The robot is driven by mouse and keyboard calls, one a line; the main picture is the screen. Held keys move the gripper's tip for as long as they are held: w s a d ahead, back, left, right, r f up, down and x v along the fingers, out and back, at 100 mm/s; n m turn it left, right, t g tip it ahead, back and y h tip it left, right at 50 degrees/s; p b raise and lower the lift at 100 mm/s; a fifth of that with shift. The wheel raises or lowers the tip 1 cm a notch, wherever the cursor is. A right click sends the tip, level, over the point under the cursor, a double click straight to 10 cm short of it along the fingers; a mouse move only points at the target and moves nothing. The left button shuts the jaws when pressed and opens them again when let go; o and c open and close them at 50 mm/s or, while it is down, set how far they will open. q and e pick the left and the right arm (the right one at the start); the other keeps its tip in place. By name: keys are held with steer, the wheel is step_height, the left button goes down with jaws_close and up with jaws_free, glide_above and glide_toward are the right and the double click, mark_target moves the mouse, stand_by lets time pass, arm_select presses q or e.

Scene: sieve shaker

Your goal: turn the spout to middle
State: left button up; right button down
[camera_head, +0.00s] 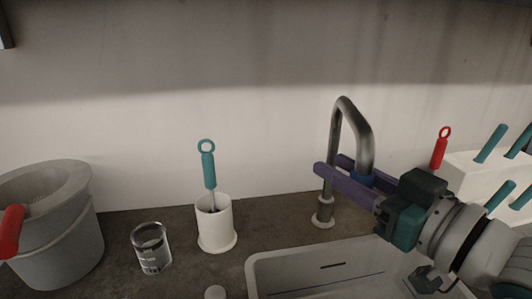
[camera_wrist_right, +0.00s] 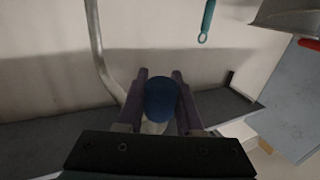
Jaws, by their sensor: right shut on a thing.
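The spout (camera_head: 362,140) is a grey metal pipe. It rises from its base (camera_head: 323,212) behind the sink, arches over and comes down to the right of the base, over the sink's back area. Its blue tip (camera_wrist_right: 160,100) sits between the two purple fingers of my right gripper (camera_head: 330,164) in the wrist view. The right gripper is shut on this outlet end, with the fingers reaching past it on both sides. The fingers partly hide the lower pipe and the tip in the head view. My left gripper is not in view.
The sink (camera_head: 300,249) lies in front of the spout. Left of it stand a white holder (camera_head: 216,228) with a teal-handled brush (camera_head: 208,168), a glass (camera_head: 152,250) and a grey bucket (camera_head: 60,245). A white block (camera_head: 470,178) with teal handles stands at the right.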

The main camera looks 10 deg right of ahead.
steer(key=shift+s+d+r+p, duration=0.1)
steer(key=shift+s+d+p, duration=0.15)
steer(key=shift+d, duration=0.8)
steer(key=shift+s+d+r+p, duration=0.1)
steer(key=shift+s+d, duration=0.25)
steer(key=shift+d, duration=0.7)
steer(key=c, duration=1)
jaws_free()
steer(key=o, duration=0.3)
steer(key=shift+s+f, duration=0.15)
steer(key=shift+s, duration=0.1)
steer(key=shift+o, duration=0.8)
steer(key=shift+d, duration=0.1)
steer(key=v, duration=0.9)
steer(key=shift+s, duration=0.4)
steer(key=shift+d, duration=0.1)
